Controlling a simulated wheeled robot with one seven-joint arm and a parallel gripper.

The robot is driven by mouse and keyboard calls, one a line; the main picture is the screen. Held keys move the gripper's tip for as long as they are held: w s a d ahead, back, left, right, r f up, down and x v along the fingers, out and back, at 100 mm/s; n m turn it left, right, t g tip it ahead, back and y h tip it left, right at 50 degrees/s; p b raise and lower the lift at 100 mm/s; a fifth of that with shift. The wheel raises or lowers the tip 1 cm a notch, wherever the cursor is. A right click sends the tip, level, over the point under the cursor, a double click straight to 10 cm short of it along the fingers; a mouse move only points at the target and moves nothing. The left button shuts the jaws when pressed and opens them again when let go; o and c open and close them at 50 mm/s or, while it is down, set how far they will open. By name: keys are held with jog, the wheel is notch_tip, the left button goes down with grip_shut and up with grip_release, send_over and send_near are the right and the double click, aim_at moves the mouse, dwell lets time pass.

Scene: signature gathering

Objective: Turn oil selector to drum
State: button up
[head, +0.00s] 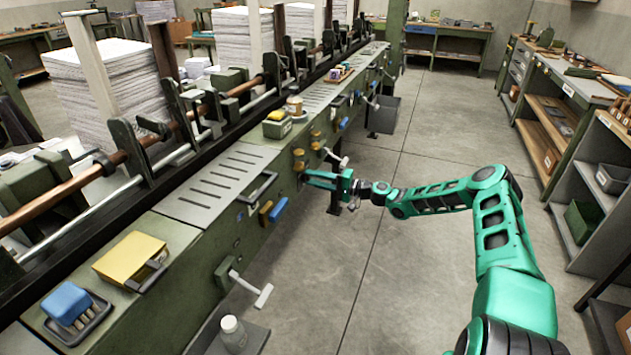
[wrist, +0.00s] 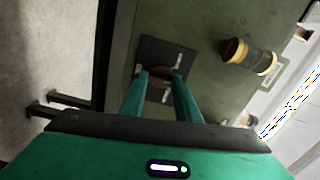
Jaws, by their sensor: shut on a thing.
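The oil selector appears to be the dark square plate (wrist: 150,52) with pale marks on the green machine front in the wrist view. A small brownish part (wrist: 178,72) at its middle sits between my fingertips. My gripper (wrist: 162,76) is shut on this part, with its two green fingers either side of it. The fingers and the blur hide most of its shape, and I cannot tell which mark it points to. The selector is hidden there.
A brass and black knob (wrist: 250,57) sticks out right of the plate in the wrist view. In the head view, blue and brass handles (head: 272,211) and a pale T-handle (head: 256,296) project from the machine front. The aisle floor (head: 400,270) is clear.

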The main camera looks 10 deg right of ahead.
jog(key=n, duration=0.4)
jog(key=shift+a+f, duration=0.15)
jog(key=shift+a, duration=0.05)
jog(key=shift+n, duration=2.1)
jog(key=shift+s+f, duration=0.1)
jog(key=shift+f, duration=0.05)
jog(key=o, duration=1.1)
jog(key=shift+d, duration=0.15)
